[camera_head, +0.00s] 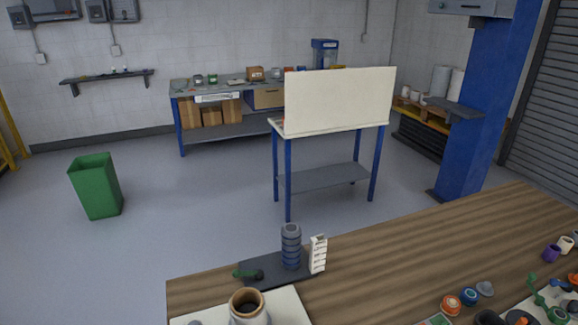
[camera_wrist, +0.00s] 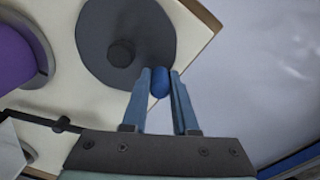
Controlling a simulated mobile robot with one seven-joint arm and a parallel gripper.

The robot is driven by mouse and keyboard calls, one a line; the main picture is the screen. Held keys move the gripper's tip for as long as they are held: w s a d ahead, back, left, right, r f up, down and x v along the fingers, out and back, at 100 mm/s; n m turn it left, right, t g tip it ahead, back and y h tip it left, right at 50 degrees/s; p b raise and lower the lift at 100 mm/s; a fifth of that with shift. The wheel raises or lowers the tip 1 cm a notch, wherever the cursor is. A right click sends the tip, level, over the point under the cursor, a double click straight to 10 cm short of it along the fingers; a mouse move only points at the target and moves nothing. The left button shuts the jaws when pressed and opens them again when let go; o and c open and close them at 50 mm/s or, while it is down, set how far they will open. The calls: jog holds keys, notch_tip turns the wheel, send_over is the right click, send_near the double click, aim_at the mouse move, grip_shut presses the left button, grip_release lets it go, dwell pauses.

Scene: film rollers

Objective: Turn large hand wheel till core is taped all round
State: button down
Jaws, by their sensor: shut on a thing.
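In the wrist view, my gripper (camera_wrist: 161,78) is shut on a small blue knob (camera_wrist: 160,84). The knob is at the near edge of a large dark grey disc with a hub in its middle, the hand wheel (camera_wrist: 104,62). The wheel stands over a cream board. A purple round piece (camera_wrist: 14,66) is at the left edge, partly cut off. A brown open-topped cylinder (camera_head: 247,300) stands on a cream board at the front of the head view; I cannot tell whether it is the core. No tape can be made out. My gripper is out of the head view.
A dark base (camera_head: 268,272) with a stack of dark and blue rings and a white rack (camera_head: 318,254) stands on the wooden table (camera_head: 380,265). Several small coloured parts and another board crowd the right front. The middle of the table is clear.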

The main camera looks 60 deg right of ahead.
jog(key=c, duration=1.6)
grip_release()
jog(key=shift+s+a, duration=0.1)
jog(key=shift+s, duration=0.1)
jog(key=shift+s+a+p, duration=0.2)
jog(key=shift+s+p, duration=0.15)
jog(key=shift+s, duration=0.15)
jog(key=shift+s+a+p, duration=0.2)
jog(key=shift+s+p, duration=0.15)
jog(key=shift+s, duration=0.1)
jog(key=shift+s+d+p, duration=0.1)
jog(key=shift+s+p, duration=0.55)
jog(key=shift+s, duration=0.5)
jog(key=shift+d, duration=0.1)
